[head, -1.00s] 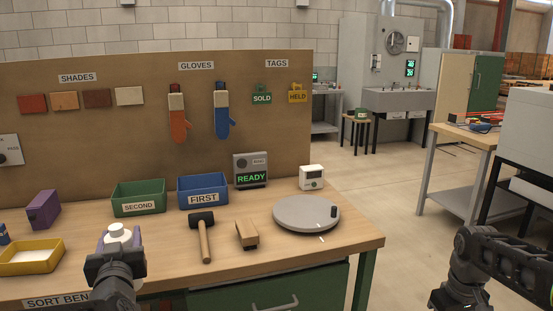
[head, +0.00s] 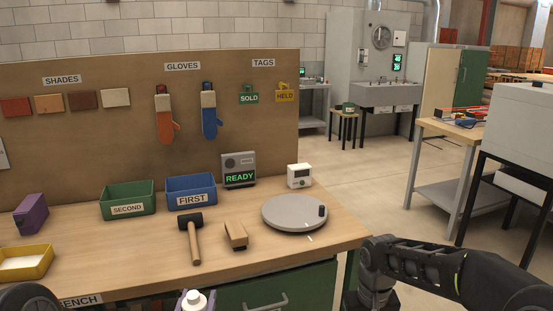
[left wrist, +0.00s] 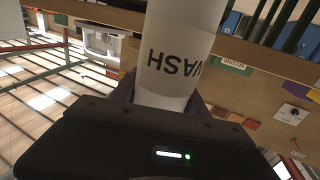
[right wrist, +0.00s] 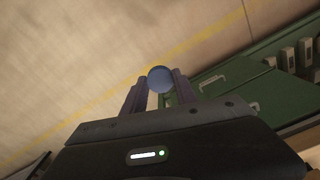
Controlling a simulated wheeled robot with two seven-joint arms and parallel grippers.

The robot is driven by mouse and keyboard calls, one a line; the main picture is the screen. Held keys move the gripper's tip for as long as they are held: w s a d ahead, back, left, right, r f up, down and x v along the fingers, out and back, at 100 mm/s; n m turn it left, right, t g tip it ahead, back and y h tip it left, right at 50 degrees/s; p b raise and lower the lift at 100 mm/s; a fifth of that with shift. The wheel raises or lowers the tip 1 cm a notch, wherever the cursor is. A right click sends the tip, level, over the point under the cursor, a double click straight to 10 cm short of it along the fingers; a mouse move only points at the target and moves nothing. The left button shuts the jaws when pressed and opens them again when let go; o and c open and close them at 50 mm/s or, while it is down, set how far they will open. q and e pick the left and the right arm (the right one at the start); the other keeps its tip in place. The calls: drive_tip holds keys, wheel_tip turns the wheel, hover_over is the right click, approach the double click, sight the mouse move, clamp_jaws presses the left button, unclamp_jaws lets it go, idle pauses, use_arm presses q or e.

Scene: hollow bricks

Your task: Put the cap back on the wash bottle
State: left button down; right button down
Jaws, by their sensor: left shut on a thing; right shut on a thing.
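The wash bottle is white with dark letters reading WASH; it fills the top of the left wrist view (left wrist: 182,40). My left gripper (left wrist: 162,98) is shut around it. In the head view only the bottle's white top (head: 195,299) shows, at the bottom edge in front of the bench, with a bit of my left gripper (head: 188,304) beside it. My right gripper (right wrist: 161,90) is shut on a small round blue cap (right wrist: 160,78) held at its fingertips in the right wrist view. The right gripper and cap are outside the head view.
The space in front of the bench's right end looks clear.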

use_arm(q)
drive_tip(key=s+d+f+m+g+h, duration=0.2)
drive_tip(key=s+d+f+m+h, duration=0.1)
drive_tip(key=d, duration=0.4)
drive_tip(key=s+d+f+m+g+h, duration=0.2)
drive_tip(key=s+d+f+m+h, duration=0.1)
drive_tip(key=s+d+m+h, duration=0.2)
drive_tip(key=s+d+h, duration=0.2)
drive_tip(key=d+h, duration=0.1)
drive_tip(key=shift+s+d+f+h, duration=0.2)
drive_tip(key=shift+s+f+h, duration=0.1)
drive_tip(key=shift+f, duration=0.05)
use_arm(e)
drive_tip(key=s+a+r, duration=0.1)
drive_tip(key=a+r, duration=0.2)
drive_tip(key=a, duration=0.5)
drive_tip(key=s+a+r+n, duration=0.1)
drive_tip(key=s+a+r, duration=0.1)
drive_tip(key=a, duration=0.7)
drive_tip(key=s+a+r, duration=0.1)
drive_tip(key=a+r, duration=0.4)
drive_tip(key=a, duration=0.4)
drive_tip(key=shift+s, duration=0.3)
